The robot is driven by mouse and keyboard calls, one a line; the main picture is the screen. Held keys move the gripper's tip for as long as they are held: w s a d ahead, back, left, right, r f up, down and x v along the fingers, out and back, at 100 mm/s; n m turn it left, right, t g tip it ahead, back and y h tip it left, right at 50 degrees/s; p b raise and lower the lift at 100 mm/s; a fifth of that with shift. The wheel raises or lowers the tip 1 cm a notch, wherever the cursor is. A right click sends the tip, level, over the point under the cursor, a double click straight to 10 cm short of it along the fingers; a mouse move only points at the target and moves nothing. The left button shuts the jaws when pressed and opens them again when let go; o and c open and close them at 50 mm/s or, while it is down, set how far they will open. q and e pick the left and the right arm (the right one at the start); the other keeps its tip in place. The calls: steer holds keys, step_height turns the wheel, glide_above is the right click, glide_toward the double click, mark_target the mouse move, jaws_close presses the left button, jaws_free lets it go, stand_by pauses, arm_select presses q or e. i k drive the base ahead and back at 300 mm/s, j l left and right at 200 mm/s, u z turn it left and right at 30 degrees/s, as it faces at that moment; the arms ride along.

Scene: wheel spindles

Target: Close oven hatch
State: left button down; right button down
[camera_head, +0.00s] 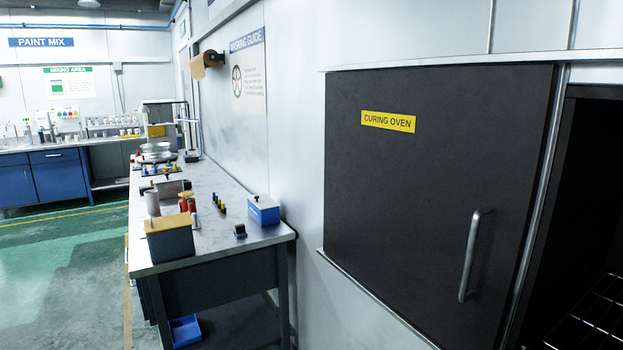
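The oven hatch (420,200) is a large dark panel with a yellow "CURING OVEN" label (388,121). It fills the right half of the view and sits on rails against the white wall. A vertical metal handle (470,255) is on its lower right part. Right of the hatch's metal edge strip (543,190), the dark oven opening (587,200) is uncovered, with a wire rack (598,325) low inside. The right side of the opening is cut off by the frame. Neither of my grippers shows in this view.
A workbench (215,238) stands along the wall left of the hatch, holding a box (169,240), a blue box (263,212) and small items. A blue bin (185,331) is below it. Green floor (60,270) is open at left; blue cabinets (50,177) stand behind.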

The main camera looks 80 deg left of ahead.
mark_target(431, 174)
steer(key=u, duration=2.2)
